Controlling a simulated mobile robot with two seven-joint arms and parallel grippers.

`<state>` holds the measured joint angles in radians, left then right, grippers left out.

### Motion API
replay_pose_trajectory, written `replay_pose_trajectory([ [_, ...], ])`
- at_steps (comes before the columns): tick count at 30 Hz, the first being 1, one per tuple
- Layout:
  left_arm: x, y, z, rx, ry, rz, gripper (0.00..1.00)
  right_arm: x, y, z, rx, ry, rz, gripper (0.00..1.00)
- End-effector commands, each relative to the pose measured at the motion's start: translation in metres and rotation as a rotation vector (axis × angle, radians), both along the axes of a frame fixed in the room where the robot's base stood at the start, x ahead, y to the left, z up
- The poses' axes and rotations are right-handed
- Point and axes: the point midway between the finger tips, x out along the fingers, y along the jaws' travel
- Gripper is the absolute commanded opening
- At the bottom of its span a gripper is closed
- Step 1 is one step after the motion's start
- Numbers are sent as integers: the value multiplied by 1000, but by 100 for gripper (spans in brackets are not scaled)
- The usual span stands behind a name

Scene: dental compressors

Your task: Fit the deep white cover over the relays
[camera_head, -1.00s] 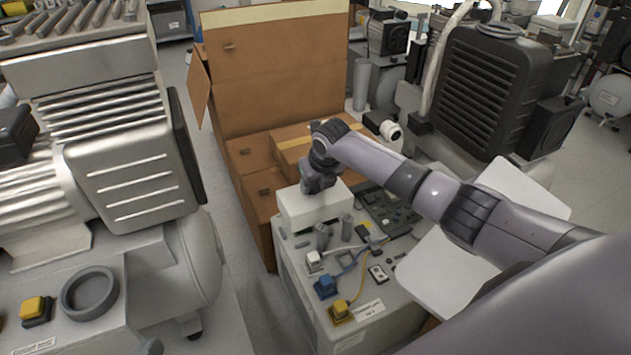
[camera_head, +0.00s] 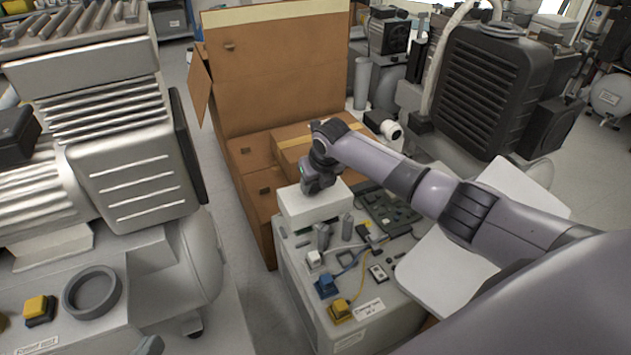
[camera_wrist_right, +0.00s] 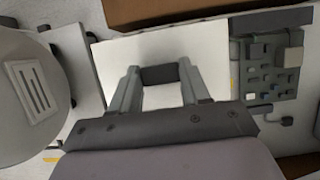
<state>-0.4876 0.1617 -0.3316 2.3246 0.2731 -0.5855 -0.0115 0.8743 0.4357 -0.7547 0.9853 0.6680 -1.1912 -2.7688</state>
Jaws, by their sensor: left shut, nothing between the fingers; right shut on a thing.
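The deep white cover (camera_head: 312,208) is a white box at the back left corner of the grey cabinet top, in the head view. My right gripper (camera_head: 318,190) reaches down onto it from above. In the right wrist view my right gripper (camera_wrist_right: 159,76) is shut on a dark grey bar at the middle of the white cover (camera_wrist_right: 205,52), which looks like its handle. Relays cannot be made out; what lies under the cover is hidden. Whether the cover rests fully on the cabinet cannot be told. My left gripper is not in view.
The grey cabinet (camera_head: 300,285) carries grey cylinders (camera_head: 322,237), a dark board (camera_head: 388,213), a blue switch (camera_head: 326,286) and a yellow switch (camera_head: 340,311). An open cardboard box (camera_head: 275,70) stands behind. A silver compressor (camera_head: 120,170) stands left.

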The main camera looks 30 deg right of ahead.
Motion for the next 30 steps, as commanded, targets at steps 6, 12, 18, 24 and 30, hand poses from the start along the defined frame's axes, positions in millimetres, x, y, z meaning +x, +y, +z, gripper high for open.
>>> replay_pose_trajectory([
  [6, 0, 0, 2, 0, 1, 0, 0, 0, 0, -1, 1, -1, 0, 0],
  [12, 0, 1, 0, 0, 4, 3, 0, 0, 0, -1, 1, -1, 0, 0],
  [18, 0, 0, -2, 0, 3, 2, 0, 0, 0, -6, 1, 0, 1, 0],
  [24, 0, 0, -6, 0, 1, 1, 0, 0, 1, -13, 1, 0, 1, 0],
  [30, 0, 0, -10, 0, 1, 1, 0, 0, 1, -19, 1, 0, 1, 0],
])
